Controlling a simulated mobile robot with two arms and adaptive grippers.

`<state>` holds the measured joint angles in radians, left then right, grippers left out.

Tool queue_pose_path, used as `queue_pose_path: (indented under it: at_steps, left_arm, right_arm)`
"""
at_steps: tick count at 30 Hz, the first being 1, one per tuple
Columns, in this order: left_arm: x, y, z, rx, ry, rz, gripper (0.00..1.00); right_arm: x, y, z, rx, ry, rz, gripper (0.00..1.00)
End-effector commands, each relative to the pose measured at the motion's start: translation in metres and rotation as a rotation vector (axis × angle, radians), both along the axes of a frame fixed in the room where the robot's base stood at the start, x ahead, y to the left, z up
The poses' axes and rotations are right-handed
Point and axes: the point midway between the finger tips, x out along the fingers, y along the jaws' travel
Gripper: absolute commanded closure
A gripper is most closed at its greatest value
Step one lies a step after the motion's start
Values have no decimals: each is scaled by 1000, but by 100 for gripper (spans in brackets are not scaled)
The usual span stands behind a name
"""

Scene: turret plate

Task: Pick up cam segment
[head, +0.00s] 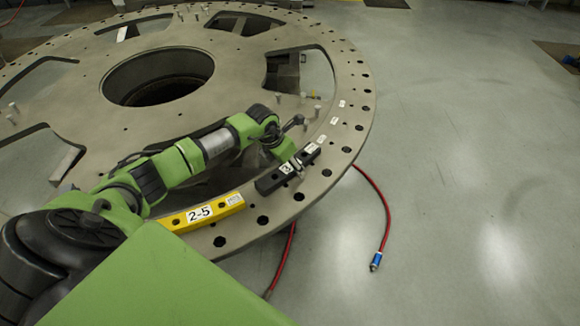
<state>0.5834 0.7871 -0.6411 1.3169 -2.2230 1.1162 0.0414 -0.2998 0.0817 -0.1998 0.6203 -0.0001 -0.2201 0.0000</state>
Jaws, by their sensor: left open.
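Two bar-shaped segments lie on the rim of the large round turret plate (75,80). A yellow segment (233,201) carries a white label reading 2-5. A dark segment (268,184) with a small white label lies just beyond it along the rim. I cannot tell which is the cam segment. My left gripper (300,168) is over the far part of the dark segment, pointing down with its fingers open. Its fingertips are small, and I cannot tell whether they touch the segment. My right gripper is out of view.
The plate has large cut-outs, a central round opening (158,78) and bolt holes along its rim. Several small white labels and upright pins are on it. A red hose (380,195) with a blue end lies on the grey floor (470,160), which is mostly clear at right.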

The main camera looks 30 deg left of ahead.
Motion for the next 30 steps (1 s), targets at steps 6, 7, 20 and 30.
queue_pose_path:
  at_steps: [6,7,20,30]
  left_arm:
    - [0,0,0,0,0,0,71]
    - [0,0,0,0,0,0,79]
    - [1,0,3,-1,-4,0,96]
    - [-12,9,47,5,-7,0,96]
  right_arm:
    - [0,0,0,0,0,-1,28]
    - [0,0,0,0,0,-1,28]
    - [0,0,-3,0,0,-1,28]
    - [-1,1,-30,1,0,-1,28]
